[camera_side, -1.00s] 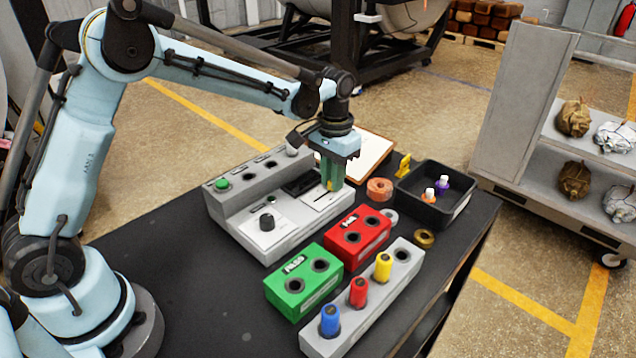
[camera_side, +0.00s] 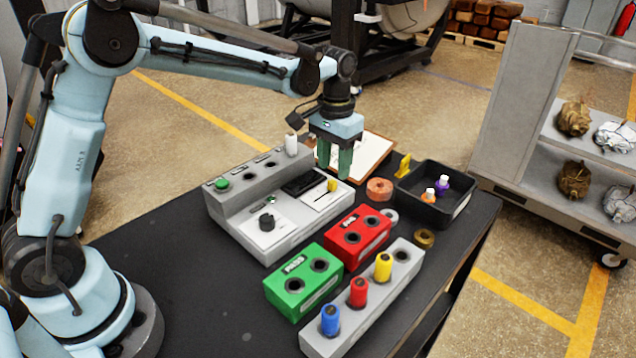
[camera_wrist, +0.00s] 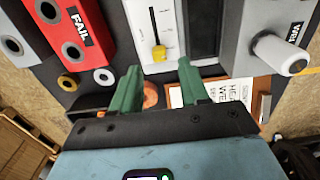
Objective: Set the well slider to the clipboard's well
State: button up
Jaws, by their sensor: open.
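The well slider is a yellow knob (camera_side: 332,185) on a white slotted panel (camera_side: 320,199) at the right part of the grey console. In the wrist view the knob (camera_wrist: 158,53) sits at the lower end of the visible dark slot. My gripper (camera_side: 334,172) is open and empty, raised above the knob and apart from it. Its green fingers (camera_wrist: 159,68) show in the wrist view just below the knob. The clipboard (camera_side: 374,152) lies behind the console, partly hidden by my gripper. In the wrist view its paper (camera_wrist: 218,93) shows cut-off print that I cannot fully read.
The console also has a green button (camera_side: 222,184), a black dial (camera_side: 267,222) and a white cylinder (camera_side: 291,145). A red FAIL block (camera_side: 352,240), green block (camera_side: 296,285) and grey rack (camera_side: 345,325) stand in front. A black tray (camera_side: 428,211) is at right.

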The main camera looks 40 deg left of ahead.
aim_at(331, 181)
notch_tip(331, 181, up, 9)
jog(key=shift+f, duration=0.2)
dwell(0.4)
jog(key=s+a+f+t, duration=0.1)
jog(key=s+t, duration=0.2)
jog(key=s, duration=0.6)
jog(key=s+a+f+t, duration=0.1)
jog(key=s+t, duration=0.3)
jog(key=s, duration=0.5)
jog(key=shift+s+a+f, duration=0.2)
jog(key=shift+a+f, duration=0.15)
jog(key=shift+f, duration=0.35)
dwell(0.7)
